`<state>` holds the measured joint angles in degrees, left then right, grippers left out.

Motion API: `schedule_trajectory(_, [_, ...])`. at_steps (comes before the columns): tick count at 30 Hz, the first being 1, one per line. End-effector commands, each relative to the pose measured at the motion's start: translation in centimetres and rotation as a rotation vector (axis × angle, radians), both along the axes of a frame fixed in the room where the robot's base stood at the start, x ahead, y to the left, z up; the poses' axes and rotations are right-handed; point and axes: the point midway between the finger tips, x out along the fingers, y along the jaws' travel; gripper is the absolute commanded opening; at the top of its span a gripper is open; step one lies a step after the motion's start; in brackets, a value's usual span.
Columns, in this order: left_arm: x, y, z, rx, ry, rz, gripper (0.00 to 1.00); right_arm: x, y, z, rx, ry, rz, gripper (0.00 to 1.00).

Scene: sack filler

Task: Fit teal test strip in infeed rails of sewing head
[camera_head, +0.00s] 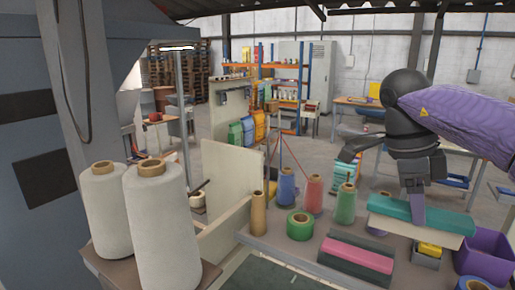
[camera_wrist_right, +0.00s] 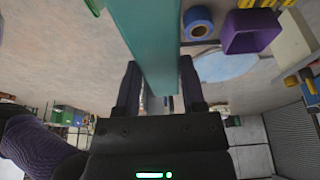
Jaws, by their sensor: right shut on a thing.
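The teal test strip (camera_head: 448,218) is in my right gripper (camera_head: 418,212), above the right part of the bench, with a pale flat board (camera_head: 412,228) showing just under it. In the right wrist view the strip (camera_wrist_right: 148,40) runs from the top edge down between the two dark fingers of the gripper (camera_wrist_right: 160,88), which are shut on it. I cannot make out the sewing head or its infeed rails for certain in either view. My left gripper is not in view.
A pink strip (camera_head: 355,256) lies in a dark holder on the bench. Green tape (camera_head: 300,226), blue (camera_head: 286,188), red (camera_head: 313,194) and green (camera_head: 345,203) cones stand nearby. A purple bin (camera_head: 485,254) is at right. Two large white cones (camera_head: 160,225) stand at left.

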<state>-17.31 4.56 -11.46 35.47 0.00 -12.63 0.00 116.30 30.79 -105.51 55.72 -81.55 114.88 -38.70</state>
Motion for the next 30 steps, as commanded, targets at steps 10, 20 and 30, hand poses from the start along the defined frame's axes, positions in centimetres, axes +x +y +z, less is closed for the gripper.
schedule_trajectory(10, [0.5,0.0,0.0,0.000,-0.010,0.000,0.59,-0.4,2.1,-3.7,-0.009,0.000,0.287,0.00])
schedule_trajectory(20, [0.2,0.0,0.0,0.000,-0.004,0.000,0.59,-2.9,5.8,-8.7,-0.017,-0.012,0.722,0.00])
schedule_trajectory(30, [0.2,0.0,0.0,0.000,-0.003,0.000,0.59,-7.7,9.8,-12.5,-0.021,-0.028,1.154,0.00])
